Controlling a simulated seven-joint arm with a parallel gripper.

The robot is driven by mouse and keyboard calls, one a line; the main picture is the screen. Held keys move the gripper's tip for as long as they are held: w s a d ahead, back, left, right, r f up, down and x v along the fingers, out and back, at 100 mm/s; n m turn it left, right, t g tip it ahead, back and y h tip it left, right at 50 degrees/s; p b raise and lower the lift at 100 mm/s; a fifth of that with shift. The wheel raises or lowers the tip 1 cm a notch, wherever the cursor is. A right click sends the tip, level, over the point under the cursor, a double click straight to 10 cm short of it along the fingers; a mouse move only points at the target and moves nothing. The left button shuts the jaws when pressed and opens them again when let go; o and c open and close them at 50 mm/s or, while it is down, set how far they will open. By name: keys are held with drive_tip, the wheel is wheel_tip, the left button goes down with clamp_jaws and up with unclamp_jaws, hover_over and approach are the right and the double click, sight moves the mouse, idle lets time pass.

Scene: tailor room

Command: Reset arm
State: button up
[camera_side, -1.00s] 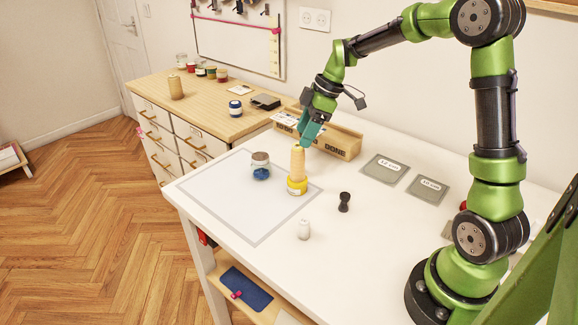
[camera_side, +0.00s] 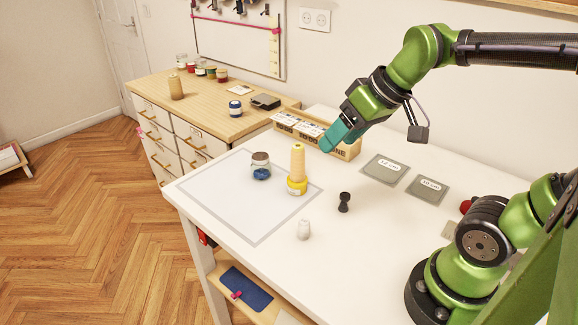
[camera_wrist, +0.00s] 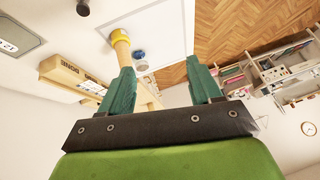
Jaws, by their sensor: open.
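My gripper (camera_side: 328,143) is open and empty, above the table to the right of the thread cone. In the wrist view my gripper (camera_wrist: 164,92) shows its two teal fingers spread wide apart with nothing held between them. The pale orange thread cone (camera_side: 298,165) stands upright on a yellow base (camera_side: 297,187) on the grey-bordered mat. A glass jar (camera_side: 261,168) with a brown lid and blue contents stands left of it on the same mat. The wrist view also shows the yellow base (camera_wrist: 120,37) and the jar (camera_wrist: 139,56).
A wooden box (camera_side: 347,150) with cards stands behind my gripper. Two grey labelled pads (camera_side: 385,168) lie to the right. A dark spool (camera_side: 344,202) and a white spool (camera_side: 304,230) stand in front.

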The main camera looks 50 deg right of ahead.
drive_tip(key=s+m, duration=0.1)
drive_tip(key=s+a+f+m, duration=0.1)
drive_tip(key=s+t, duration=0.1)
drive_tip(key=shift+s+a+f+m, duration=0.2)
drive_tip(key=shift+s+a+m, duration=0.1)
drive_tip(key=shift+s+m, duration=0.1)
